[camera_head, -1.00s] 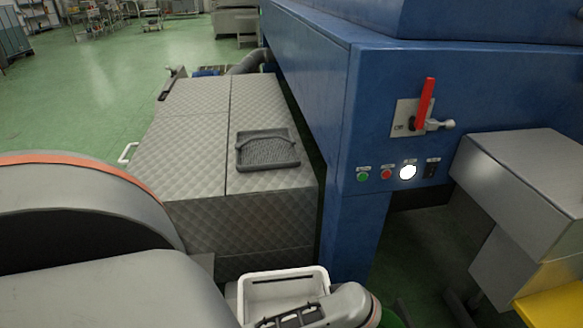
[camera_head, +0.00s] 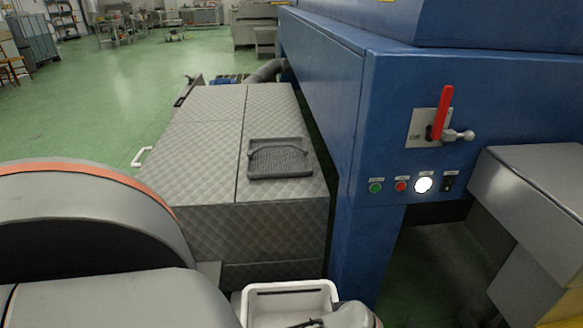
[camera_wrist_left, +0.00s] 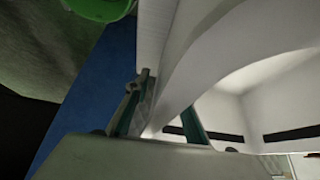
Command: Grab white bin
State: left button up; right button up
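The white bin (camera_head: 289,304) is at the bottom edge of the head view, its open top facing up and its front part cut off. In the left wrist view the white bin (camera_wrist_left: 232,103) fills the right side, with its pale inner walls and a dark slot showing. My left gripper (camera_wrist_left: 160,110) has one finger on each side of the bin's rim, and the rim fills the gap between them. My wrist hides part of the bin in the head view. My right gripper is not in view.
A quilted metal cabinet (camera_head: 210,160) stands behind the bin, with a dark grey tray (camera_head: 279,159) on top. A blue machine (camera_head: 350,130) with a red lever (camera_head: 442,112) and buttons is on the right. A green round object (camera_wrist_left: 101,6) shows near the bin. Green floor (camera_head: 90,110) is open at the back left.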

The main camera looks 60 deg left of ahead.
pick_arm(q)
grip_shut()
dwell(0.4)
